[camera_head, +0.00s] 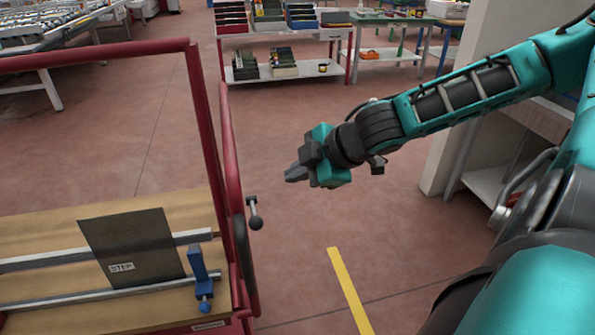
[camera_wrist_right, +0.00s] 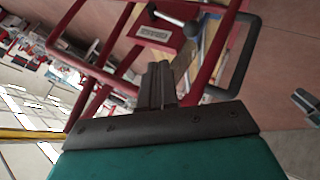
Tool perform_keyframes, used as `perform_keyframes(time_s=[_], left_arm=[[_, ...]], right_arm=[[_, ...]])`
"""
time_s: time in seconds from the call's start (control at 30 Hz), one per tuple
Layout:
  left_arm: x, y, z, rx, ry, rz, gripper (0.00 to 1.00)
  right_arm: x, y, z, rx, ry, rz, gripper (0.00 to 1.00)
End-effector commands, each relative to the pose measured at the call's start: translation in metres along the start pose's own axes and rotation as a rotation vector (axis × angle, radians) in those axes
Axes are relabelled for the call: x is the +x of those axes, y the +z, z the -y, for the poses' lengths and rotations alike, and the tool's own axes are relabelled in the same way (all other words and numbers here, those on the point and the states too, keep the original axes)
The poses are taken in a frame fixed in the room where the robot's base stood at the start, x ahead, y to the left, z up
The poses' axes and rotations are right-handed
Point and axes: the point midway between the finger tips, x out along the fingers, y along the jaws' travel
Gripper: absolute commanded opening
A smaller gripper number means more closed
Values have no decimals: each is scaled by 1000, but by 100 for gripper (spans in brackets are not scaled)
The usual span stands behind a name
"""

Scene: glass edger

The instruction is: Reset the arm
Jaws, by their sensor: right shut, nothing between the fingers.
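My right arm, teal and black, reaches in from the right in the head view. Its gripper (camera_head: 294,173) is shut and empty, held in the air over the floor, to the right of the red frame. In the right wrist view the shut gripper fingers (camera_wrist_right: 157,84) point toward red bars. My left gripper is not in view.
A red-framed stand (camera_head: 228,160) at the left has a wooden bed (camera_head: 190,208) carrying a dark panel (camera_head: 130,245) and a blue clamp (camera_head: 201,275). A black-knobbed lever (camera_head: 254,215) sticks out toward the gripper side. Shelves (camera_head: 285,75) stand at the back. The floor between is clear.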

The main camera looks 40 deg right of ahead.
Motion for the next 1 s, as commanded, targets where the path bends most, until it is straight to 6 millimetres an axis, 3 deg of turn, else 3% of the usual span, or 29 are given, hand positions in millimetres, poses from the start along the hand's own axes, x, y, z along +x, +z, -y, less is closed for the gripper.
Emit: perform_keyframes(time_s=[0.57, 0.67, 1.0], left_arm=[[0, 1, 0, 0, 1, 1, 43], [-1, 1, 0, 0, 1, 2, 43], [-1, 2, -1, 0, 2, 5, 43]], right_arm=[[4, -1, 6, 5, -6, -4, 0], [13, -3, 22, 25, -22, -12, 0], [52, -19, 111, 175, -63, -9, 0]])
